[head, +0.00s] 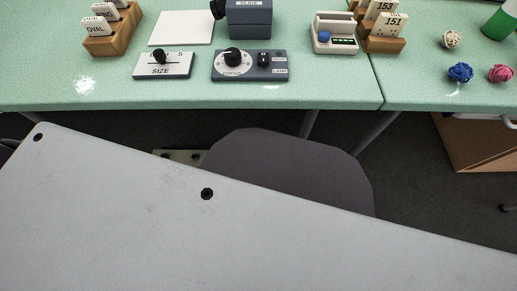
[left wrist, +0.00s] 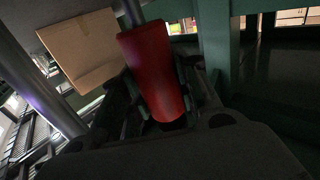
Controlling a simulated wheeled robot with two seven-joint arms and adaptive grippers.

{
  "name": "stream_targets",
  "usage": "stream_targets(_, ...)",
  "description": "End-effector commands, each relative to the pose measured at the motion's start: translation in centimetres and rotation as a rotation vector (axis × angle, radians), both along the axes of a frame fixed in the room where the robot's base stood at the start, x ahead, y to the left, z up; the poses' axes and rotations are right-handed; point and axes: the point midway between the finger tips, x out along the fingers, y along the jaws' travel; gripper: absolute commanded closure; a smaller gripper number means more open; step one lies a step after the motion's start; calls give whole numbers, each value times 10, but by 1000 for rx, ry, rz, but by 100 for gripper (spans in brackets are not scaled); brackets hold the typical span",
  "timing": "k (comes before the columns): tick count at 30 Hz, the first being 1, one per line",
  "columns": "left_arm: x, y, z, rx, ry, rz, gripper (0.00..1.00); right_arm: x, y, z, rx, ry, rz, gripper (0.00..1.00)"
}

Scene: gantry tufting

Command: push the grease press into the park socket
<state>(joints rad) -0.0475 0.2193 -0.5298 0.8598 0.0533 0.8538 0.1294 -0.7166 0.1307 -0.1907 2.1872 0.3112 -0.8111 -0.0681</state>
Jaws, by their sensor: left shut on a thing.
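A red cylinder (left wrist: 152,72), which looks like the grease press, is in the left wrist view, a little tilted. My left gripper (left wrist: 160,103) is shut on it, with dark finger parts on both sides. A grey rod continues from its upper end. Its lower end sits down between the fingers, partly hidden. I cannot make out the park socket in either view. My right gripper is in neither view, and the head view shows no gripper.
In the left wrist view, a tan box (left wrist: 82,47) and a grey post (left wrist: 48,95) are at left, and a green upright (left wrist: 214,45) is at right. In the head view, a green table (head: 340,92) carries control panels and card racks behind a dark rounded chair-like shape (head: 290,165).

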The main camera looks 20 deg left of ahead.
Motion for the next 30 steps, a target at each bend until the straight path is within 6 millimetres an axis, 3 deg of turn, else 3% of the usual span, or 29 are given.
stream_targets(30, 0, 0, -1, 0, -1, 0, 98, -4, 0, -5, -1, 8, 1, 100)
